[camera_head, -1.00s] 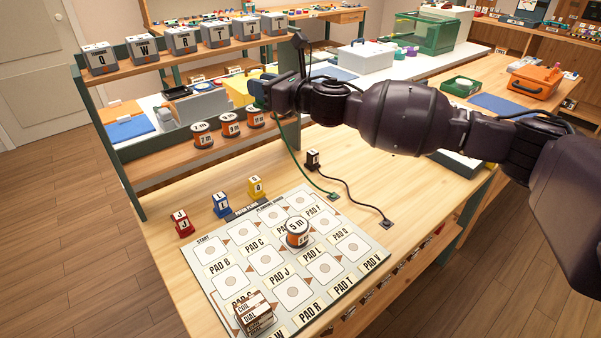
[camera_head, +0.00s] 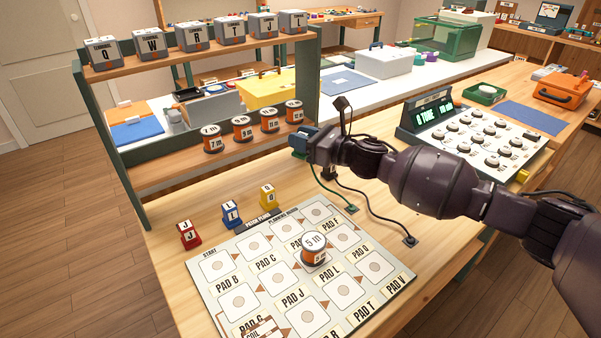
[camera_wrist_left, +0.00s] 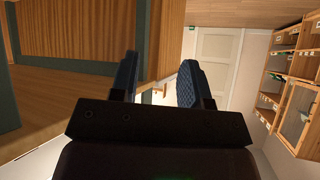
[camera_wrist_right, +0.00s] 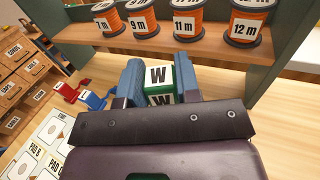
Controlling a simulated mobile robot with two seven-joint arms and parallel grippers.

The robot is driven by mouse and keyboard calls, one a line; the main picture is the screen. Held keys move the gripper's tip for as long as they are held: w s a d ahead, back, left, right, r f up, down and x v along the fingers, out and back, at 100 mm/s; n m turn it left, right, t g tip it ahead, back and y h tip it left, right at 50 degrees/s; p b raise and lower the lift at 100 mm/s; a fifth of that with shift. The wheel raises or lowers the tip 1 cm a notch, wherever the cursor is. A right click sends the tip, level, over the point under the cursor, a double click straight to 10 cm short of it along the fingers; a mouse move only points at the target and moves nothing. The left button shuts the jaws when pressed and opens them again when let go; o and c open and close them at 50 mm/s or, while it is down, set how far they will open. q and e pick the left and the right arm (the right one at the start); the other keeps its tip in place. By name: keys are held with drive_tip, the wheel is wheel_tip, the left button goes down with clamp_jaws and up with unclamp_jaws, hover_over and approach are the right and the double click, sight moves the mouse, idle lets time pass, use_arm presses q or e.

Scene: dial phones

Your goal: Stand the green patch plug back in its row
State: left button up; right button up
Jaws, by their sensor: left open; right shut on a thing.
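My right gripper (camera_head: 298,143) is shut on the green patch plug (camera_wrist_right: 160,88), marked W, which shows between its fingers in the right wrist view. The plug is held up above the table. The row of standing plugs has red (camera_head: 189,235), blue (camera_head: 232,215) and yellow (camera_head: 267,196) ones. A dark plug (camera_head: 329,174) stands farther right, partly hidden by my gripper. My left gripper (camera_wrist_left: 158,82) is open and empty; it is out of the head view.
The pad board (camera_head: 205,266) lies in front of the row, with an orange 5 m spool (camera_head: 314,248) on it. A shelf (camera_head: 160,178) with several orange spools stands behind. A dial panel (camera_head: 480,137) is at right. Bare table shows between yellow and dark plugs.

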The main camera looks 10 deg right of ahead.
wheel_tip(320, 180, down, 3)
drive_tip(key=shift+f+b, duration=0.2)
drive_tip(key=shift+b, duration=0.1)
drive_tip(key=shift+f, duration=0.35)
wheel_tip(320, 180, down, 5)
drive_tip(key=shift+b, duration=0.75)
drive_tip(key=shift+f, duration=0.3)
drive_tip(key=shift+r, duration=0.1)
drive_tip(key=shift+f, duration=0.45)
drive_tip(key=shift+f, duration=0.2)
